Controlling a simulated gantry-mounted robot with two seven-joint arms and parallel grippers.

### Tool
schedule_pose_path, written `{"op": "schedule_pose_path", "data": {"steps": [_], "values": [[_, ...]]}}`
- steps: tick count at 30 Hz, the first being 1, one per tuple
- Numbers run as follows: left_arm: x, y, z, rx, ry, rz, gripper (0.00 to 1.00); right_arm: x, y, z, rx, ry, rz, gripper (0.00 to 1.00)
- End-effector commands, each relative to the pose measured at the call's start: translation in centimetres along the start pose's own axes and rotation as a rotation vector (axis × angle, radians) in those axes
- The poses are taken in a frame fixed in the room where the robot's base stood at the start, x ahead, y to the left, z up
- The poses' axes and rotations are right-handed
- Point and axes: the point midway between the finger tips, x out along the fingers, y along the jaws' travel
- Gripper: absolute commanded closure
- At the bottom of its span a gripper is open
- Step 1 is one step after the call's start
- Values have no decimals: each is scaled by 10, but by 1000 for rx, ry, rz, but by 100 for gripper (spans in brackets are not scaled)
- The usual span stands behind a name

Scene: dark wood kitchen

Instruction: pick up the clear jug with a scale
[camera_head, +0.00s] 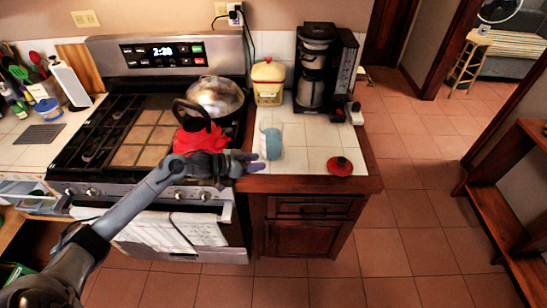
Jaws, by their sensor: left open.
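The clear jug (271,142) stands upright on the white tiled counter (313,158), right of the stove. It looks see-through with a pale blue tint; its scale is too small to make out. My left gripper (254,162) reaches in from the left, over the stove's front edge. It is open, with its fingers pointing right, close to the jug's left side. Nothing shows between the fingers. I cannot tell whether a fingertip touches the jug. My right gripper is not in view.
A red kettle (201,142) with a dark handle sits on the stove just behind my left gripper. A metal pan (217,97) is behind it. A yellow canister (268,82), a coffee maker (314,68) and a red lid (340,166) surround the jug at a distance.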

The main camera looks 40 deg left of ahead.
Motion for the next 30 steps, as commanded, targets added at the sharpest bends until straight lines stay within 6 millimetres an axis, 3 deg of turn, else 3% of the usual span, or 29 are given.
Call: {"op": "schedule_pose_path", "data": {"steps": [1, 5, 18, 30], "values": [[4, -5, 0, 16, 13, -6, 57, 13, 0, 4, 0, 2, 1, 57], [8, -10, -10, 30, 32, -13, 57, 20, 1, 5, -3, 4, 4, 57], [55, -10, -16, 29, 41, -14, 57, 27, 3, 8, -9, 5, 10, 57], [82, -6, -19, 30, 40, -13, 57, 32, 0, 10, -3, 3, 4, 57]]}}
